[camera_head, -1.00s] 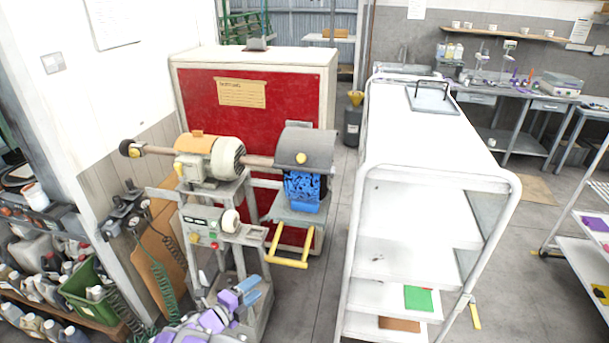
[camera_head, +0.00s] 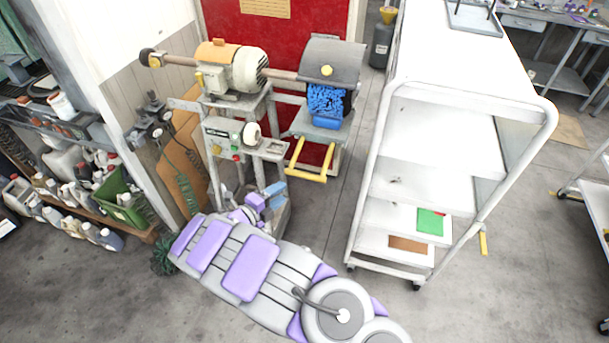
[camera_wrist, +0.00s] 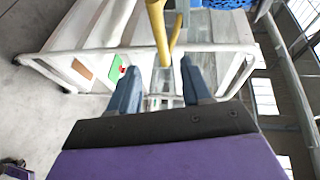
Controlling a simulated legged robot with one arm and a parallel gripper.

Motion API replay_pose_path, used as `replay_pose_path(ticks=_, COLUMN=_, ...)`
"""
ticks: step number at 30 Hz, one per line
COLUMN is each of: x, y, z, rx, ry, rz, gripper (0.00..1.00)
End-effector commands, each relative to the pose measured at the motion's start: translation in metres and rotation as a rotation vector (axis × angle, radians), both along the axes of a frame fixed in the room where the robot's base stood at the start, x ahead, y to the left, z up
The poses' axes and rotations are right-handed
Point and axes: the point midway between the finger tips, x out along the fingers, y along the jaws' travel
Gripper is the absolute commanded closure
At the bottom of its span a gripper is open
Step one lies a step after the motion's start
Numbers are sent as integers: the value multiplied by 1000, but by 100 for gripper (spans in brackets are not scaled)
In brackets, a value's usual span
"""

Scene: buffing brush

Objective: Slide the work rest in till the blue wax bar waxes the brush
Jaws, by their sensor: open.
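The blue brush (camera_head: 327,101) sits under a grey hood on the buffing machine. A blue block, seemingly the wax bar (camera_head: 328,123), is just below it; I cannot tell whether they touch. The grey work rest (camera_head: 312,129) is below, with a yellow U-shaped handle (camera_head: 312,177) sticking out in front. My gripper (camera_head: 274,192) is open and empty, just left of the handle in the head view. In the wrist view, my open gripper (camera_wrist: 160,88) has blue-grey fingers either side of the picture's middle. The yellow handle (camera_wrist: 158,30) shows beyond them, apart from both fingers.
A white shelf trolley (camera_head: 440,140) stands close to the right of the machine. A motor (camera_head: 232,75) and a grey control stand (camera_head: 245,150) are on the left. A green crate (camera_head: 118,195) and bottles lie further left. Floor between machine and trolley is clear.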

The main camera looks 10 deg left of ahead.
Motion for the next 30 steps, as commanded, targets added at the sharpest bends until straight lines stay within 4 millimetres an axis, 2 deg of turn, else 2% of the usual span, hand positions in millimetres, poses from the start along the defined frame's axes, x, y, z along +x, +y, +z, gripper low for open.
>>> replay_pose_path(ticks=9, x=56, y=-30, z=-14, rx=4, ry=2, rz=-3, gripper=52)
replay_pose_path(ticks=18, x=100, y=-51, z=-21, rx=3, ry=0, rz=-2, gripper=52)
replay_pose_path(ticks=24, x=113, y=-58, z=-24, rx=1, ry=0, rz=0, gripper=52)
replay_pose_path(ticks=30, x=115, y=-59, z=-24, rx=0, ry=-1, rz=1, gripper=52)
